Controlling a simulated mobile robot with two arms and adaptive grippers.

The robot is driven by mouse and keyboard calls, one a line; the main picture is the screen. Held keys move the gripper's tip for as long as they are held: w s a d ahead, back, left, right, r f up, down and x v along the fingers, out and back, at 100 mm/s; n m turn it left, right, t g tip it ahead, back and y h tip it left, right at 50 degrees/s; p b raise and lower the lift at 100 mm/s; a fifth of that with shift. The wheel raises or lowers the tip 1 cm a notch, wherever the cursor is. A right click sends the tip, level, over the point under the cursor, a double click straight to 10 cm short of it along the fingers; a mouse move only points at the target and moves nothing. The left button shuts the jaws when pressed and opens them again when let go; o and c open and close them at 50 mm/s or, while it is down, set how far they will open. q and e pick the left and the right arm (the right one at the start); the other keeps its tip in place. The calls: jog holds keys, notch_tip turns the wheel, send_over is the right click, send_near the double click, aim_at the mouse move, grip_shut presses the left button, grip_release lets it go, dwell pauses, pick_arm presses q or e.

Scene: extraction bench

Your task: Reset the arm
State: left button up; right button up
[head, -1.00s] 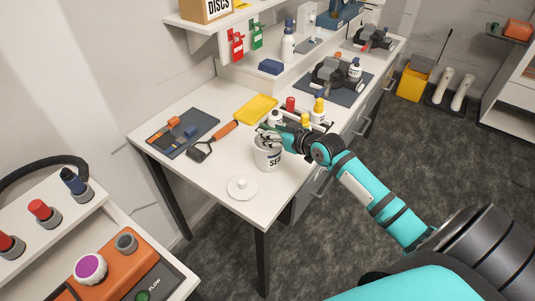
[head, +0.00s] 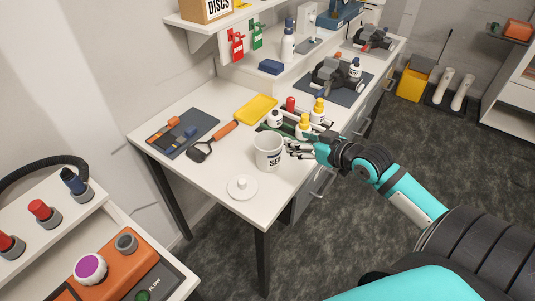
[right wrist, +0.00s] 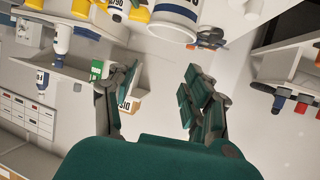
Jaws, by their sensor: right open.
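My right gripper (head: 298,150) is open and empty, just right of a white jar (head: 268,153) with a dark-lettered label on the white bench (head: 222,178). The jar stands upright and uncovered, and its round white lid (head: 242,187) lies in front of it. In the right wrist view the open fingers of my gripper (right wrist: 157,95) show with nothing between them, and the jar (right wrist: 165,18) is at the top edge. My left gripper is not in view.
Bottles with yellow caps (head: 305,125) stand close behind the right gripper. The bench's front left area is clear.

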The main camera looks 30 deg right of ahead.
jog(key=s+a+f+g, duration=0.4)
jog(key=s+a+f, duration=0.45)
jog(key=f, duration=0.25)
jog(key=s+a+f+g+h, duration=0.1)
jog(key=s+a+f+g, duration=0.15)
jog(key=s+a, duration=0.35)
jog(key=s+a+f+g, duration=0.1)
jog(key=s+a+g, duration=0.3)
jog(key=s, duration=0.4)
notch_tip(320, 180, down, 30)
jog(key=s+b, duration=0.2)
jog(key=b, duration=0.1)
jog(key=s+d+f+g+b, duration=0.2)
jog(key=s+d+f+b, duration=0.1)
jog(key=s+f, duration=1.3)
jog(key=shift+f+n+h, duration=0.3)
jog(key=shift+f+n, duration=0.1)
jog(key=shift+f, duration=0.4)
jog(key=shift+d, duration=0.1)
